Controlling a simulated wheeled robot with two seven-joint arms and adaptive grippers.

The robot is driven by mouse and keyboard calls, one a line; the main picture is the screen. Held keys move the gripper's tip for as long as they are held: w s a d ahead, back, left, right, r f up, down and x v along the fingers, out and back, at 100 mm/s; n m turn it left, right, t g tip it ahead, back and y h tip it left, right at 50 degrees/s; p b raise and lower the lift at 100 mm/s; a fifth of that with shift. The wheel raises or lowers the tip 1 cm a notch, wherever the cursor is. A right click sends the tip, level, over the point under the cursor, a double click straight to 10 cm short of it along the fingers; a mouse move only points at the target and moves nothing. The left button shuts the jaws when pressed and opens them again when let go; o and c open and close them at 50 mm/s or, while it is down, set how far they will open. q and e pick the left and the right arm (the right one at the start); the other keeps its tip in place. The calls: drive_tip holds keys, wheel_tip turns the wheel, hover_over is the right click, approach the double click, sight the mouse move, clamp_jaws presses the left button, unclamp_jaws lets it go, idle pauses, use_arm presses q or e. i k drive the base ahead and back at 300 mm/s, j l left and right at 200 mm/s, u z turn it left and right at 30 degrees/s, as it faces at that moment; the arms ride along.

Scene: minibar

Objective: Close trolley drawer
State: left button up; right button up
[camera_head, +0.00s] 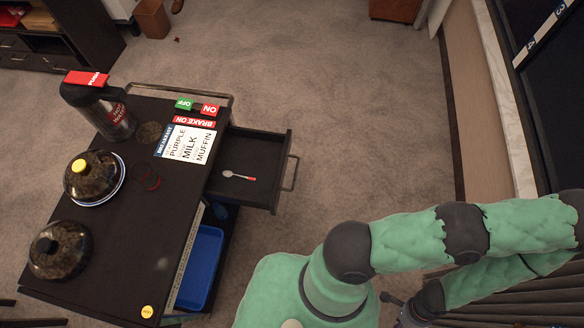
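The dark trolley (150,225) stands at the left of the head view. Its drawer (252,160) is pulled out on the right side, open, with a metal handle (291,172) on its outer end. A spoon with a red end (238,176) lies inside. My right arm comes in from the right and folds back; its gripper (405,312) is low at the bottom edge, below and right of the drawer and apart from the handle. Its fingers are too dark and cropped to read. My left gripper is not in view.
On the trolley top are a jug (100,108), two domed dishes (92,177) (60,250) and a printed card (187,142). A blue bin (201,266) sits below the top. Carpet right of the drawer is clear up to the wall ledge (500,100).

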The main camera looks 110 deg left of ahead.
sight(264, 156)
drive_tip(key=u, duration=2.2)
drive_tip(key=l+u, duration=0.2)
drive_tip(key=u, duration=0.25)
drive_tip(key=k+l+u, duration=0.1)
drive_tip(key=u, duration=0.35)
drive_tip(key=k+l+u, duration=0.1)
drive_tip(key=u, duration=0.35)
drive_tip(key=k+l+u, duration=0.1)
drive_tip(key=u, duration=0.35)
